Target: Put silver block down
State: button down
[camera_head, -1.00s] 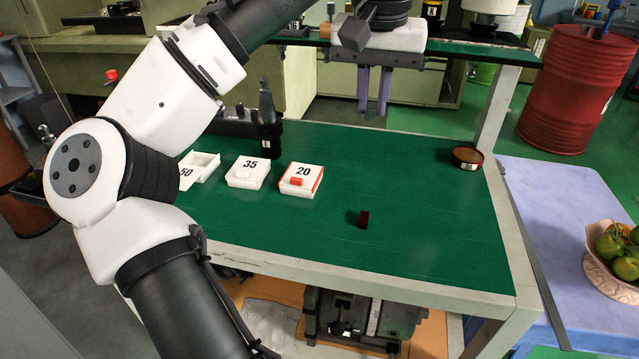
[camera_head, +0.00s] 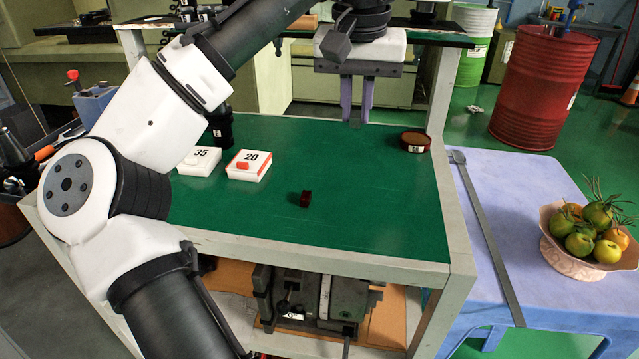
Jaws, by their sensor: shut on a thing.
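My gripper (camera_head: 356,115) hangs over the back right of the green tabletop (camera_head: 380,215), its two purple fingers pointing down. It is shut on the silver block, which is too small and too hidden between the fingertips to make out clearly. The fingertips look to be above the tabletop; the exact height cannot be told. No other silver block shows on the green surface.
A small dark red block (camera_head: 305,198) stands mid-table. White boxes marked 20 (camera_head: 247,172) and 35 (camera_head: 199,166) lie left. A round brown tin (camera_head: 415,141) sits at the back right corner. A fruit bowl (camera_head: 578,262) stands on the purple table (camera_head: 500,185).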

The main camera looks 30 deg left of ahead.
aim_at(349, 208)
notch_tip(349, 208, down, 16)
jog(key=shift+f+b, duration=0.15)
jog(key=shift+b, duration=0.8)
jog(key=shift+f, duration=0.1)
jog(key=c, duration=1.4)
grip_release()
notch_tip(349, 208, up, 12)
jog(key=s+p, duration=0.1)
jog(key=shift+s+d, duration=0.25)
jog(key=shift+s, duration=0.1)
